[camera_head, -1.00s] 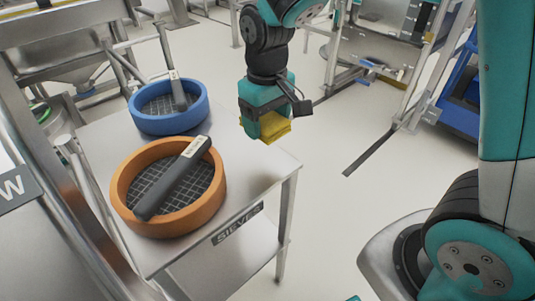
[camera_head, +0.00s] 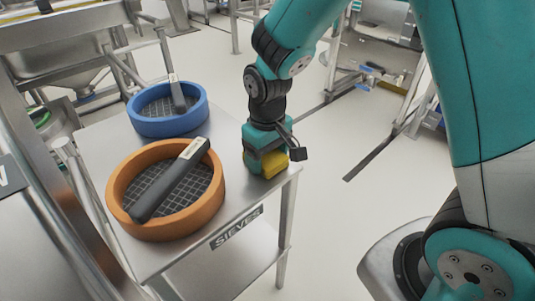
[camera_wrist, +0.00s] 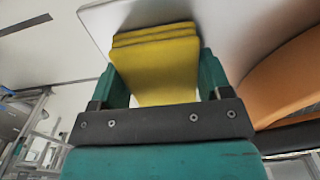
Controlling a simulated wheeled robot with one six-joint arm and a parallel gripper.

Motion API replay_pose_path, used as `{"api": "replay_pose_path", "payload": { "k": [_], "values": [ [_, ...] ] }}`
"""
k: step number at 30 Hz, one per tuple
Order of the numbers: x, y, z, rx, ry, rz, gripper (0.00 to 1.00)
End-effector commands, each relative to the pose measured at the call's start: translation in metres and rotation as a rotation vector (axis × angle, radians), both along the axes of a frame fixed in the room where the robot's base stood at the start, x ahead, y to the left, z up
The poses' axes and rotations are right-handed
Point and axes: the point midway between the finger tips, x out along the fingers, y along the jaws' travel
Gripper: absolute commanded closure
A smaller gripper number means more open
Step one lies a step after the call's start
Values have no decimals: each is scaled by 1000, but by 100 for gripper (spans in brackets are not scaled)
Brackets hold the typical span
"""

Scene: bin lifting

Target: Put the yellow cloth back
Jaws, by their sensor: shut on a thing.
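The yellow cloth (camera_head: 272,163) is a folded, layered block. It also shows in the wrist view (camera_wrist: 155,62), between the two teal fingers. My gripper (camera_head: 262,165) is shut on it, at the right end of the steel table (camera_head: 228,205) marked SIEVES. The cloth is low over the tabletop near its right corner. I cannot tell whether it touches the top. The fingers hide part of the cloth in the head view.
An orange sieve (camera_head: 125,205) with a dark-handled tool (camera_head: 170,180) across it stands left of my gripper. A blue sieve (camera_head: 150,126) with a similar tool (camera_head: 177,93) stands behind. The floor right of the table is clear.

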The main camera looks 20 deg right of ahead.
Motion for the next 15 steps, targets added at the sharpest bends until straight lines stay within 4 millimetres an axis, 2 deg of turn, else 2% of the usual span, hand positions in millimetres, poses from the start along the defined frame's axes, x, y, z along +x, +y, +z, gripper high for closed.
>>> {"api": "replay_pose_path", "payload": {
  "k": [1, 3, 4, 11, 15],
  "values": [
    [0, 0, -1, 0, 0, 0, 22],
    [0, 0, -1, 0, 0, 0, 6],
    [0, 0, -1, 0, 0, 0, 3],
    [0, 0, 0, 0, 0, 0, 3],
    [1, 0, 10, 1, -3, 0, 3]
  ]
}}
